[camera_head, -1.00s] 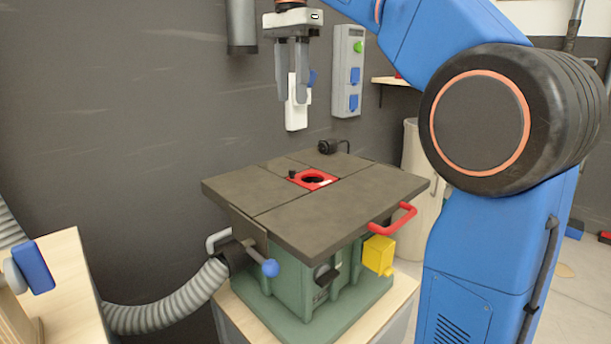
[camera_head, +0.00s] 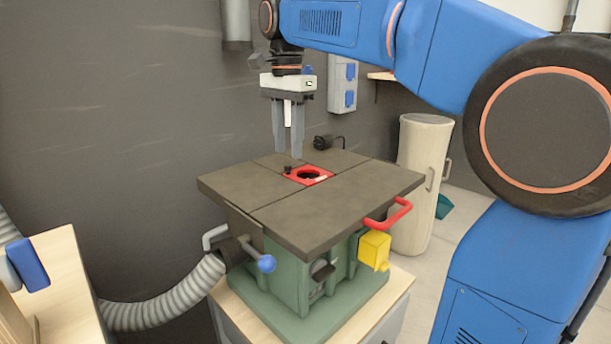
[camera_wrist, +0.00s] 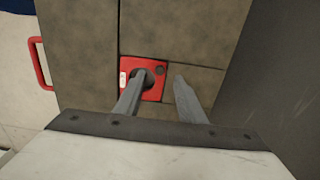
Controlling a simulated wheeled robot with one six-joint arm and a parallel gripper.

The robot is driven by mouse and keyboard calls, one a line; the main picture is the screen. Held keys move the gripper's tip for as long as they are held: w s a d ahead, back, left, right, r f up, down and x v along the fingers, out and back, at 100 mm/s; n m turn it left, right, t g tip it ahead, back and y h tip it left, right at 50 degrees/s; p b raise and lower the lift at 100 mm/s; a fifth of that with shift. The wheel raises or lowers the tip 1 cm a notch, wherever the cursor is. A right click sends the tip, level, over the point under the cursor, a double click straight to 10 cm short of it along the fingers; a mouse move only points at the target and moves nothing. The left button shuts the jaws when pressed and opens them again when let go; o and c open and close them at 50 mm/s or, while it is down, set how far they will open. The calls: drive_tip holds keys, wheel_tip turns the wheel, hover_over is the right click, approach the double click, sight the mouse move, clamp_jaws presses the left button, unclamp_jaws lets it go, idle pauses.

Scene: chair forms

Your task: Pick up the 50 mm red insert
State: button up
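The red insert (camera_head: 296,178) is a square plate with a dark round hole, a small black knob and a white label. It sits in the table top of the green machine (camera_head: 235,187). My gripper (camera_head: 288,155) points down above the table near the insert, its fingers apart and nothing between them. In the wrist view the insert (camera_wrist: 152,95) lies beyond the fingers. The left finger of my gripper (camera_wrist: 160,76) overlaps the hole, and the right finger is over the bare table top to the right. Part of the hole is hidden by the left finger. The insert's size cannot be read.
A red handle (camera_head: 388,215) and a yellow box (camera_head: 375,250) stick out at the machine's front right. A lever with a blue knob (camera_head: 267,263) is at the left. A dark motor-like part (camera_head: 328,142) stands behind the table. The table top is otherwise clear.

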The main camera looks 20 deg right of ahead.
sight(288, 165)
wheel_tip(288, 165, down, 4)
drive_tip(key=shift+s+a+f, duration=0.1)
clamp_jaws()
idle(0.4)
